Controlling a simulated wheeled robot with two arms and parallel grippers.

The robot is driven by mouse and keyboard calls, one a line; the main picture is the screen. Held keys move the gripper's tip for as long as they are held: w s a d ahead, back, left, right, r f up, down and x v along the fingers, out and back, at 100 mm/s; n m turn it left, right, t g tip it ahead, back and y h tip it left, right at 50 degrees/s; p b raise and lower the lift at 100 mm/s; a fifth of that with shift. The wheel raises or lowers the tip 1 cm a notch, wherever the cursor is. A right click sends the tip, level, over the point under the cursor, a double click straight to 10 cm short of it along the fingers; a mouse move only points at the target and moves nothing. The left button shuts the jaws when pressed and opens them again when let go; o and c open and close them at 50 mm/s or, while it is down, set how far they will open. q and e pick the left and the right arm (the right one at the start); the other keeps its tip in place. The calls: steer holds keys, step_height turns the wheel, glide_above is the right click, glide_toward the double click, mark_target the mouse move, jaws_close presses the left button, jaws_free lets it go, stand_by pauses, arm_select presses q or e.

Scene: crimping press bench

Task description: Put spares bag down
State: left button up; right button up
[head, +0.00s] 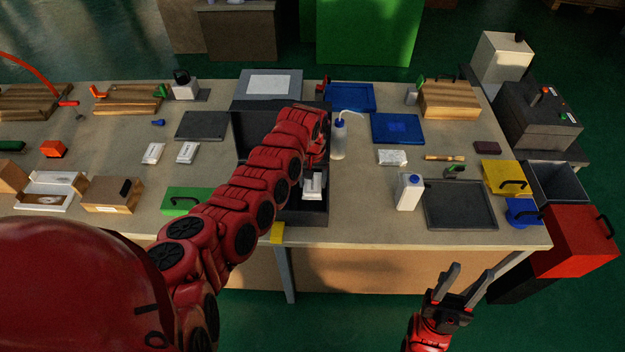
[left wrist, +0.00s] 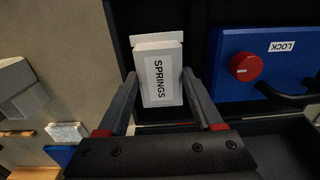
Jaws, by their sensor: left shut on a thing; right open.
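A white bag labelled SPRINGS (left wrist: 158,72) is between the fingers of my left gripper (left wrist: 160,84), which is shut on it. In the head view the white bag (head: 313,187) shows below my left gripper (head: 316,168), over the open dark case (head: 303,217). My red left arm hides part of the case. I cannot tell whether the bag touches the case floor. My right gripper (head: 469,274) is open and empty, in front of the table's front edge.
A blue panel marked LOCK (left wrist: 265,52) with a red knob (left wrist: 245,66) is right beside the bag. Other white packets (head: 153,153) lie on the bench left of the case, and one (head: 393,158) lies to the right. A white bottle (head: 338,140) stands near my left gripper.

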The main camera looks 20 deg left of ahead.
mark_target(313, 182)
arm_select(q)
steer(key=shift+f, duration=0.45)
steer(key=o, duration=1.4)
steer(key=shift+r, duration=0.1)
steer(key=shift+w+r+p, duration=0.1)
steer(key=shift+r+p, duration=0.2)
steer(key=shift+r, duration=0.3)
steer(key=shift+w+d+r, duration=0.1)
steer(key=shift+r, duration=0.15)
step_height(313, 182, up, 8)
steer(key=b, duration=0.3)
steer(key=shift+f, duration=0.1)
step_height(313, 182, up, 4)
steer(key=shift+f+p, duration=0.15)
steer(key=shift+p, duration=0.15)
